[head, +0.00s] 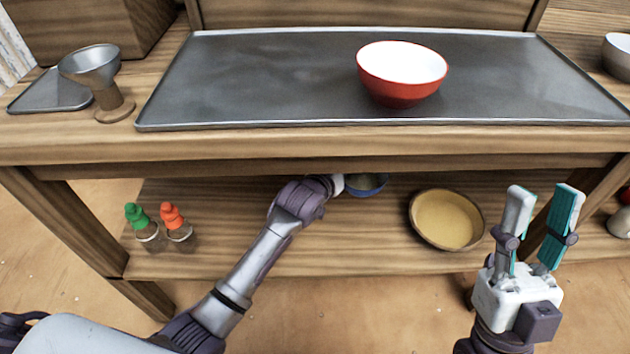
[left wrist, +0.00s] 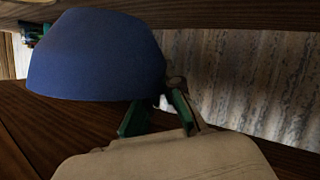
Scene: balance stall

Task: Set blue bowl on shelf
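The blue bowl (head: 368,188) is on or just over the lower shelf (head: 330,245), mostly under the tabletop's front edge, with only part of it showing. My left arm reaches in under the tabletop beside it, and that gripper is largely hidden in the head view. In the left wrist view the blue bowl (left wrist: 95,60) fills the upper left. The green fingers of my left gripper (left wrist: 160,104) are at its rim. Whether they press on the rim is not clear. My right gripper (head: 545,195) is open and empty, in front of the shelf's right end.
A red bowl (head: 398,88) stands on the metal tray (head: 240,80) on the tabletop. A yellow-lined dish (head: 447,220) and two shakers with green (head: 137,215) and orange (head: 172,217) tops stand on the lower shelf. A metal funnel on a stand (head: 92,68) is at upper left.

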